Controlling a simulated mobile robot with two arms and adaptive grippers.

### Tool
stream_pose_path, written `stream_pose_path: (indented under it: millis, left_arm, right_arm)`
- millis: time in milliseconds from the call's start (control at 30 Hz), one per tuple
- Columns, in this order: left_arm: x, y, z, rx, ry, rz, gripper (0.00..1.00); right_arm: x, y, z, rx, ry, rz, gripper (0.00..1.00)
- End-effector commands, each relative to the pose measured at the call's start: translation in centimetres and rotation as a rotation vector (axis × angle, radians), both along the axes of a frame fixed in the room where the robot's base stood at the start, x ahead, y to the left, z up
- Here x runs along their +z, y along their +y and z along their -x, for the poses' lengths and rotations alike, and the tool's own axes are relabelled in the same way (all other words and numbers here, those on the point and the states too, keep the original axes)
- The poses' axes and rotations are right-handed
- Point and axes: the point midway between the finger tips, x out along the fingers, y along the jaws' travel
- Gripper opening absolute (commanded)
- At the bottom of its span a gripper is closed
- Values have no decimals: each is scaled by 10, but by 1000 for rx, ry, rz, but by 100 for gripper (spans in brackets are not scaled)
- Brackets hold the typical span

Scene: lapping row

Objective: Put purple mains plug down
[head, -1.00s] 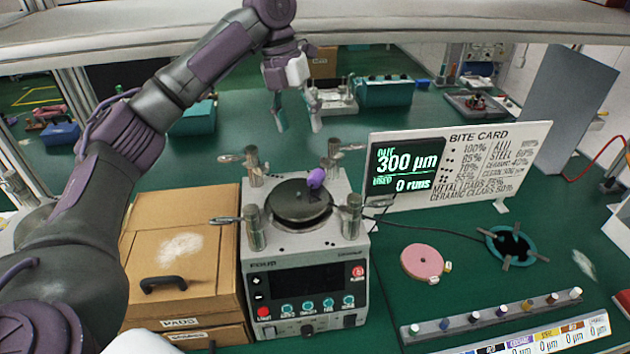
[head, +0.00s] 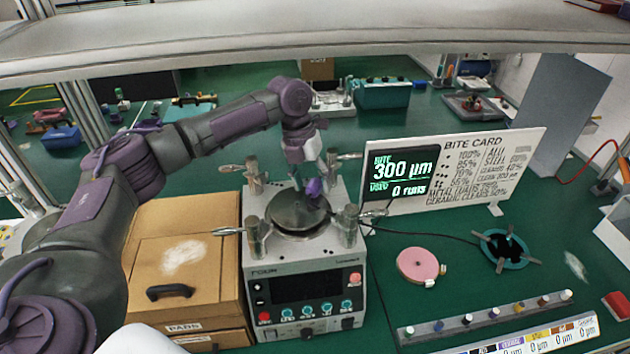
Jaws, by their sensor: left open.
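The purple mains plug (head: 314,187) lies on the dark round plate (head: 297,222) on top of the grey lapping machine (head: 306,262), towards the plate's back right edge. A dark cable (head: 420,231) shows from the machine's right side out towards a teal ring. My left gripper (head: 307,176) is open, pointing down just above and around the plug. Its fingers partly cover the plug, and I cannot tell whether they touch it. My right gripper is not in view.
Metal posts with levers (head: 347,225) stand around the plate. A display and bite card board (head: 455,172) stand behind right.

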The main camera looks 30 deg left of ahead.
Motion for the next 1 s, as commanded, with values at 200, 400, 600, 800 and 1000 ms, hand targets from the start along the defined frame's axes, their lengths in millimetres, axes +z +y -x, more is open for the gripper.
stream_pose_path:
  millis: [200, 400, 600, 800, 1000]
  left_arm:
    - [-9, -1, 0, 0, 0, 0, 64]
    - [-9, -1, 0, 0, -1, 0, 49]
    - [-8, -1, 0, 0, -1, 0, 15]
    - [-8, -1, 0, 0, -1, 0, 0]
    - [-6, -1, 0, 0, -2, 0, 0]
  right_arm:
    - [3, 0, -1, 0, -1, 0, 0]
    - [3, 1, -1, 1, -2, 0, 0]
    - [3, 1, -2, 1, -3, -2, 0]
    - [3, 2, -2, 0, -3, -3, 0]
    - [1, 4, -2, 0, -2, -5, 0]
